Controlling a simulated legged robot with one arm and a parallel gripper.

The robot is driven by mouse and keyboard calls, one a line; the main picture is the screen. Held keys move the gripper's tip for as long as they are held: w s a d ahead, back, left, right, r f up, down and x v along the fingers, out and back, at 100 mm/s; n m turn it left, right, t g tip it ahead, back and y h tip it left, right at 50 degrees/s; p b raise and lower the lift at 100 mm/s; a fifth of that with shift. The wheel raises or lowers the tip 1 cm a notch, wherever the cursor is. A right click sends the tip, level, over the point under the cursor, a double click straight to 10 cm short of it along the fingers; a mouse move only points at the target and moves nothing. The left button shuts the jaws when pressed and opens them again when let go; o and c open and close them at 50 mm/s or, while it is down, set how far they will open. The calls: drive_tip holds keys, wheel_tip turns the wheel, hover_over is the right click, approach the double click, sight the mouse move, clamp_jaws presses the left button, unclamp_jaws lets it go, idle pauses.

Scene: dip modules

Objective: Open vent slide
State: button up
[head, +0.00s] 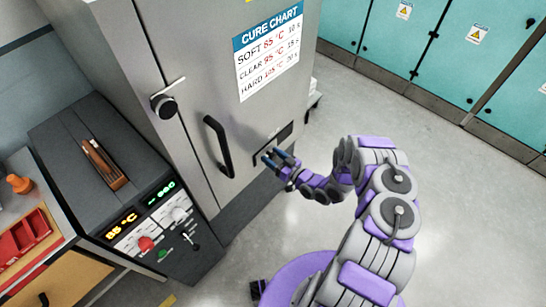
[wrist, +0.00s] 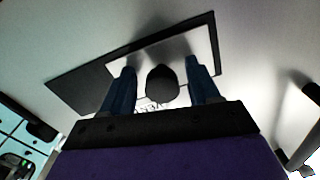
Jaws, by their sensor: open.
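The vent slide is on the lower front of the grey cabinet. In the wrist view it is a black frame (wrist: 80,90) with a pale plate (wrist: 205,45) covering one part and a dark area at left. A round black knob (wrist: 162,84) sits on the plate. In the head view the dark part of the vent (head: 285,132) shows just above and right of my gripper (head: 273,161). My gripper's two blue fingers (wrist: 161,64) are open, one on each side of the knob. A gap shows between each finger and the knob. The knob is hidden in the head view.
The cabinet door has a black bar handle (head: 218,147) left of my gripper and a round black dial (head: 164,106). A control unit (head: 150,235) with displays stands at left. Teal lockers (head: 440,50) line the back right. Floor at right is clear.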

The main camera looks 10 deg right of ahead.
drive_tip(key=shift+c, duration=0.2)
clamp_jaws()
idle(0.3)
